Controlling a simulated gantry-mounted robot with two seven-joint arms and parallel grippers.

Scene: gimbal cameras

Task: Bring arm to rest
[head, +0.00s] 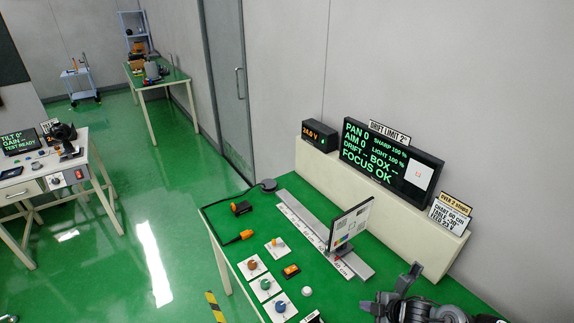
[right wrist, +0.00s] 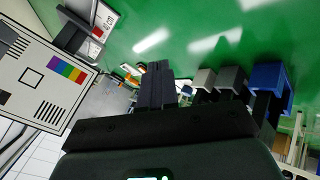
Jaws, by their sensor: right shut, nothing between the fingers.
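My right gripper (head: 402,290) is a dark shape at the bottom right of the head view, over the near right part of the green bench (head: 338,291). In the right wrist view its dark fingers (right wrist: 155,85) are together, with nothing between them. A test chart (head: 349,224) stands upright on a grey rail (head: 304,227), to the left of the gripper and apart from it. The chart also shows at the left of the right wrist view (right wrist: 38,75). My left gripper is not in view.
A black readout (head: 390,165) stands on a pale ledge behind the bench. In the wrist view, grey and blue blocks (right wrist: 268,77) are right of the fingers.

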